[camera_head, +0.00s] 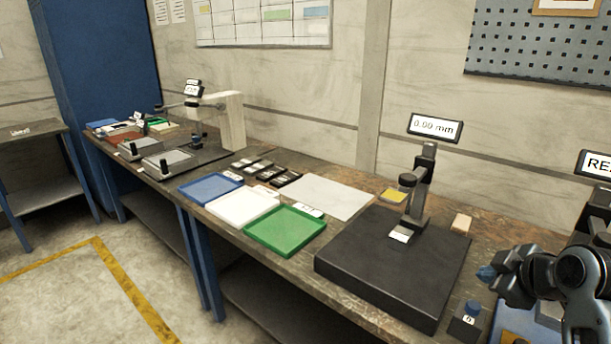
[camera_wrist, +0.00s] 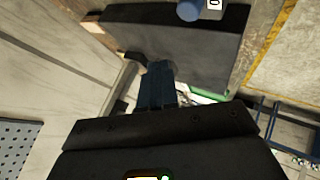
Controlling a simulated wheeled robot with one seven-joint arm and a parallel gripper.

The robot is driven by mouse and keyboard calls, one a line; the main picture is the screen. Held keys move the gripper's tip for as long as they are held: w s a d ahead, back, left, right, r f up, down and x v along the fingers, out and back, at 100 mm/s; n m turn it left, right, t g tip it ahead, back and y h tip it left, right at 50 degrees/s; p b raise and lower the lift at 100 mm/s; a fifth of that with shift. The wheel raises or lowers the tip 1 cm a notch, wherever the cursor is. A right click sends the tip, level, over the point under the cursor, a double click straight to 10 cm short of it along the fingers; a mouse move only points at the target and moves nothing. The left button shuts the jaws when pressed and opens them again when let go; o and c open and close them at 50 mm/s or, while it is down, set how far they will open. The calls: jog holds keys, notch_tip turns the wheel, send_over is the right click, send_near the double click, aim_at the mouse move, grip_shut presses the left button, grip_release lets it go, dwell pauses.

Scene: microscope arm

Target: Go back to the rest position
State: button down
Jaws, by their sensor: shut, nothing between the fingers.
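My gripper (camera_head: 486,273) is at the right edge of the head view, above the bench near the right side of the dark stone plate. Its blue fingers are together with nothing between them. The closed fingers also show in the middle of the wrist view (camera_wrist: 157,85). The gripper is apart from the things on the bench as far as I can see. My arm hides part of the bench's right end.
The dark plate (camera_head: 370,272) bears a gauge stand (camera_head: 417,190) reading 0.00 mm. A small block with a blue knob (camera_head: 473,308) sits below my gripper. Blue (camera_head: 186,188), white (camera_head: 243,221) and green (camera_head: 262,243) trays lie further left. The yellow-lined floor is clear.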

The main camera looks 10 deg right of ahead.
jog(key=s+a+f+m+t, duration=0.1)
jog(key=s+a+f+m, duration=0.1)
jog(key=s+a+f, duration=0.45)
jog(key=s+a+f+m+t, duration=0.2)
jog(key=s+a+f+m, duration=0.1)
jog(key=s+a, duration=0.65)
jog(key=s+a+r+t, duration=0.1)
jog(key=s+a+r, duration=0.1)
jog(key=s, duration=0.4)
jog(key=s+a+r+m+t+y, duration=0.1)
jog(key=s+a+r, duration=0.1)
jog(key=s+r, duration=0.3)
jog(key=s+a+r, duration=0.2)
jog(key=s+r, duration=0.1)
jog(key=s, duration=0.6)
jog(key=shift+s+a+r+m+t+y, duration=0.2)
jog(key=shift+a+m+t+y, duration=0.1)
jog(key=shift+m+t, duration=0.1)
